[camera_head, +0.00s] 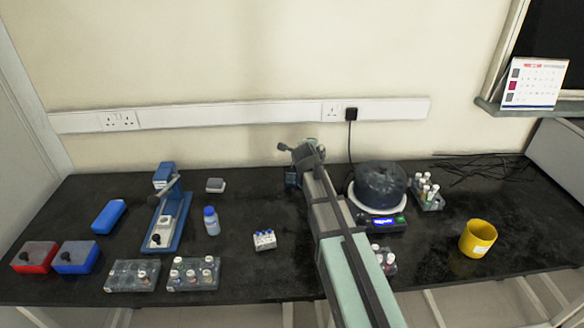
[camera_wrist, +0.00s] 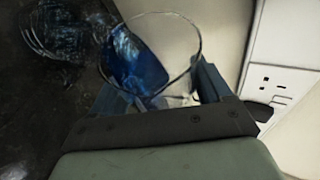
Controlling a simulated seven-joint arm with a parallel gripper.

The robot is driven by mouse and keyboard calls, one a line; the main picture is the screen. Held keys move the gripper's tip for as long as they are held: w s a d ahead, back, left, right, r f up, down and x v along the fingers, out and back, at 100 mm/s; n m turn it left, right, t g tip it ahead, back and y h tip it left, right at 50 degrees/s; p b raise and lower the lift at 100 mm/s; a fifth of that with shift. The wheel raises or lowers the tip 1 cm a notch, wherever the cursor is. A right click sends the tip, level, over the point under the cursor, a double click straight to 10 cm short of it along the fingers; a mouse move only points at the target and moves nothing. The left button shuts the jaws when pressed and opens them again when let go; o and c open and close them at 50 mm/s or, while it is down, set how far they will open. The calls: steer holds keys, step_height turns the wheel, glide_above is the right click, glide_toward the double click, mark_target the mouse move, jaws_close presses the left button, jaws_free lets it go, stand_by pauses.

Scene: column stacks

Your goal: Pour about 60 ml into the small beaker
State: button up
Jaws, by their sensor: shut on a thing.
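My gripper (camera_head: 297,170) is at the back of the bench, left of the scale, and is seen from behind. In the wrist view my gripper (camera_wrist: 162,88) is shut around a clear glass beaker (camera_wrist: 182,50). Blue liquid (camera_wrist: 134,62) lies toward the beaker's left side, and the beaker looks tilted. A clear, glass-like outline with blue streaks (camera_wrist: 58,38) shows at the upper left over the dark bench; I cannot tell if it is the small beaker. The held beaker is hidden by my arm in the head view.
A dark round vessel (camera_head: 380,180) sits on a scale (camera_head: 388,222) with a lit display, close right of my arm. Vial racks (camera_head: 427,195), a yellow cup (camera_head: 478,238), a blue-capped bottle (camera_head: 211,222) and a blue stand (camera_head: 172,225) are around. The wall is close behind.

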steer(key=shift+r, duration=0.1)
steer(key=shift+d+f+m+y, duration=0.3)
steer(key=shift+d+f, duration=0.05)
steer(key=shift+d, duration=0.15)
steer(key=shift+f+m+y, duration=0.5)
steer(key=shift+y, duration=0.2)
steer(key=shift+d, duration=0.1)
steer(key=shift+w+r+m+g+y, duration=0.1)
steer(key=shift+r+m+g+y, duration=0.25)
steer(key=shift+y, duration=0.25)
steer(key=shift+r+m+y, duration=0.45)
steer(key=shift+r+y, duration=0.05)
steer(key=shift+r, duration=0.25)
steer(key=shift+r, duration=0.1)
